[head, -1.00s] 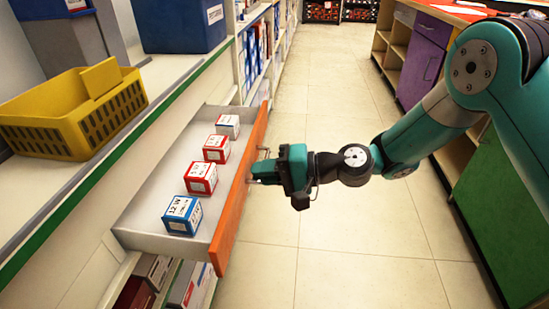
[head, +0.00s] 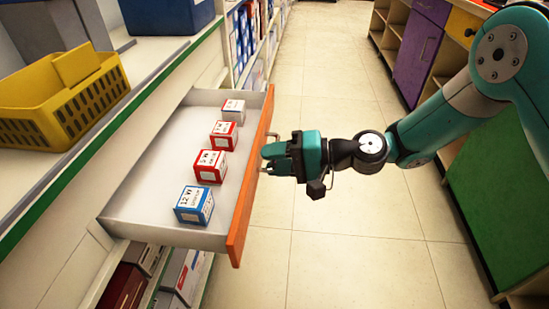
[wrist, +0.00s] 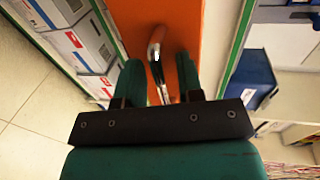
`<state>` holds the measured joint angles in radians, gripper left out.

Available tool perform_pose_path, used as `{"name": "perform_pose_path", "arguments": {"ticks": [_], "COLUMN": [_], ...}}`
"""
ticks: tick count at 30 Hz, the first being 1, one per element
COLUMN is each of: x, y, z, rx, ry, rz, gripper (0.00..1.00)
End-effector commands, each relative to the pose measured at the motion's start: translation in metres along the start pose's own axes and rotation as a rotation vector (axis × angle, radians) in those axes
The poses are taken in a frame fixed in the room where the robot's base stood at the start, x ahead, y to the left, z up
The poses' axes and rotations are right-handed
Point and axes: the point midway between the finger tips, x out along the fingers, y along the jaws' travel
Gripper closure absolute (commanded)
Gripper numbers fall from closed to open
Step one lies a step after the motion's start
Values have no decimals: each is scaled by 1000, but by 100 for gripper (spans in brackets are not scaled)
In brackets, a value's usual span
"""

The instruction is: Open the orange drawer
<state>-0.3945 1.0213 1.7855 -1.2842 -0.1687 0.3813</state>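The orange drawer (head: 250,180) is pulled well out of the counter on the left in the head view. Its front also fills the middle of the wrist view (wrist: 195,22). A metal handle (wrist: 156,50) stands out from the orange front. My gripper (head: 268,160) is at the drawer front in the head view. In the wrist view its two green fingers (wrist: 160,80) lie on either side of the handle, which runs slightly slanted between them.
A yellow basket (head: 60,105) sits on the counter. The tiled aisle (head: 340,265) is clear; cabinets (head: 505,215) line its right side.

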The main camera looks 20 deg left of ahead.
Motion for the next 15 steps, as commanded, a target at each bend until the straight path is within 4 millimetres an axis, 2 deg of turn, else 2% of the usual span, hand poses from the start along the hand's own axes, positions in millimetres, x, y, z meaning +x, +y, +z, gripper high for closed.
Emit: {"name": "perform_pose_path", "arguments": {"ticks": [11,15], "x": [-1,-14], "y": [0,0], "z": [1,0], "rx": [2,3], "ry": [-2,1], "rz": [0,1], "gripper": [66,66]}}
